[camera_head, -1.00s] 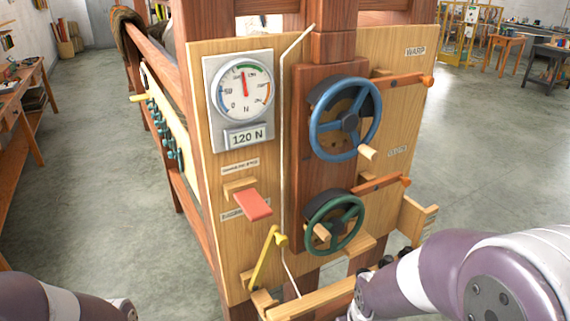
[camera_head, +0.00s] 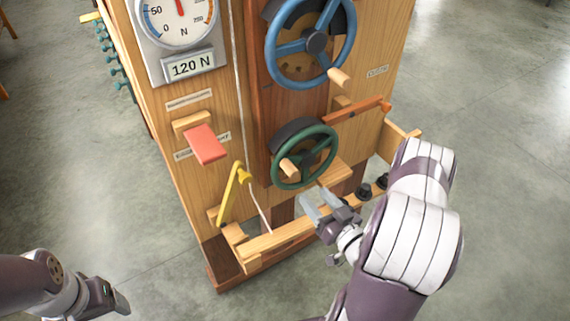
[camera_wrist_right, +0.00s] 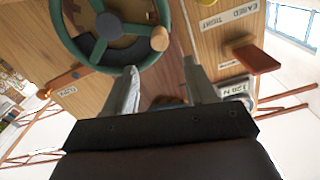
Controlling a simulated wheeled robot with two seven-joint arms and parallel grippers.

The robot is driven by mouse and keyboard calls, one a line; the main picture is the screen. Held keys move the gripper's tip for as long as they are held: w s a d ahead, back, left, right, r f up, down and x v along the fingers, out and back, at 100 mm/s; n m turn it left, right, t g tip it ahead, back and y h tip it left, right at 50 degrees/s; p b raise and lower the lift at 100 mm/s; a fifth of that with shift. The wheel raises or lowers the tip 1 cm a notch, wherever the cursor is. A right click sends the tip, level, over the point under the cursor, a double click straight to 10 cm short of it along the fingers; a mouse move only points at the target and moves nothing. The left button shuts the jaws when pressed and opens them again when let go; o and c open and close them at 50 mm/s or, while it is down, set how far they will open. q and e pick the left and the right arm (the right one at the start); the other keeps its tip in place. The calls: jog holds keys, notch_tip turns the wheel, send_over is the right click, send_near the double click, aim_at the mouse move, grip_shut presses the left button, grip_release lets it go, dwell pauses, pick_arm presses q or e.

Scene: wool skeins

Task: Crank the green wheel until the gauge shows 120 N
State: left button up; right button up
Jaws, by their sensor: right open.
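The green wheel (camera_head: 305,156) is on the front of the wooden frame, its pale wooden knob (camera_head: 289,168) at the lower left of the rim. In the right wrist view the wheel (camera_wrist_right: 110,25) is at the top with its knob (camera_wrist_right: 159,39). The round gauge (camera_head: 180,15) is cut off by the top edge; its red needle points about upward. The plate (camera_head: 192,66) under it reads 120 N. My right gripper (camera_head: 312,204) is open and empty just below the wheel, apart from the knob. My left gripper (camera_head: 112,300) is low at the left, away from the frame; its jaws are unclear.
A larger blue wheel (camera_head: 315,42) sits above the green one. An orange-tipped lever (camera_head: 360,110) is to the right, a red paddle (camera_head: 207,144) and yellow lever (camera_head: 230,192) to the left. A wooden rail (camera_head: 285,237) runs below. Open floor surrounds the frame.

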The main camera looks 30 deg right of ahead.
aim_at(295, 174)
jog(key=w, duration=0.3)
jog(key=w+p, duration=0.1)
jog(key=w, duration=0.3)
jog(key=w+a, duration=0.1)
jog(key=w, duration=0.3)
jog(key=shift+w, duration=0.5)
grip_shut()
jog(key=shift+d+r+m+p, duration=0.3)
jog(key=shift+r+m+p, duration=0.2)
jog(key=shift+r+p, duration=0.1)
